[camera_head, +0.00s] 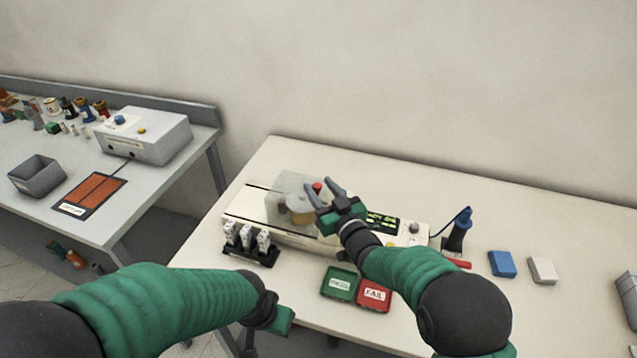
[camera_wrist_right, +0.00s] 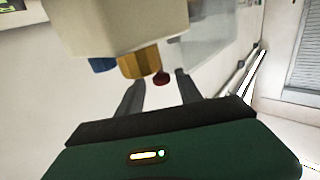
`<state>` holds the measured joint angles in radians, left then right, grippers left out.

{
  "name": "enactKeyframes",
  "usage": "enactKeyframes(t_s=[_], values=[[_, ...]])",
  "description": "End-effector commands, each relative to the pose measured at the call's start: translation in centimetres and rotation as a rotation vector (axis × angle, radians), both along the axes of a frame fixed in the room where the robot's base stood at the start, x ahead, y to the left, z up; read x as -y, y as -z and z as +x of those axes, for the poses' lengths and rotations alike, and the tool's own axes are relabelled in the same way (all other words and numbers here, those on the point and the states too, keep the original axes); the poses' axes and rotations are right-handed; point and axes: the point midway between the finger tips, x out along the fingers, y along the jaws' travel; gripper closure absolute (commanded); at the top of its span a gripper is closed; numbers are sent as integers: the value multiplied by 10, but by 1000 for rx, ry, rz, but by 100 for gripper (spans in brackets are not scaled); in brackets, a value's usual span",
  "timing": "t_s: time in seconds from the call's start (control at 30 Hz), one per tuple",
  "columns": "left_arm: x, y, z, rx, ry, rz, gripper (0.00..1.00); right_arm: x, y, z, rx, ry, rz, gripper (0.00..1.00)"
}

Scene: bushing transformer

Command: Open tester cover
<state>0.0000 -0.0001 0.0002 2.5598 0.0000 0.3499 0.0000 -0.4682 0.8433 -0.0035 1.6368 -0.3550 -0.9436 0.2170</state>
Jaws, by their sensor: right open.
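The tester (camera_head: 262,232) is a long cream box on the right table. Its clear cover (camera_head: 285,190) stands over the left part, with a yellowish round part visible inside. A small red knob (camera_head: 317,187) shows at the cover. My right gripper (camera_head: 321,186) is open above the tester, its fingertips close around the knob in the picture. In the right wrist view the knob (camera_wrist_right: 161,78) appears between the two fingers (camera_wrist_right: 158,90), with no clear contact. My left gripper (camera_head: 270,318) is low at the table's front edge; its fingers are mostly hidden.
A black stand with several grey-white pieces (camera_head: 247,238) is in front of the tester. Green (camera_head: 339,283) and red FAIL (camera_head: 373,295) trays lie nearby. A blue-handled tool (camera_head: 457,235) and blue (camera_head: 502,263) and white (camera_head: 542,270) blocks stand right. Another bench is at left.

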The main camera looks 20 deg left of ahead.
Motion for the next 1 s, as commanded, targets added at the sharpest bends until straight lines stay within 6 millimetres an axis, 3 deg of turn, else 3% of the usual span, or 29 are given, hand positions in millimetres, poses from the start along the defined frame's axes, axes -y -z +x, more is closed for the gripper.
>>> enactKeyframes(t_s=[0.13,0.37,0.7,1.0], values=[[0,-2,0,0,0,0,64,-10,1,9,-1,-1,-1,57],[0,-2,0,-1,0,0,64,-11,1,10,-1,0,-1,57],[0,-2,0,0,0,0,64,-10,1,10,-1,0,0,99],[0,-2,0,0,0,0,64,-10,1,10,-1,0,-1,100]])
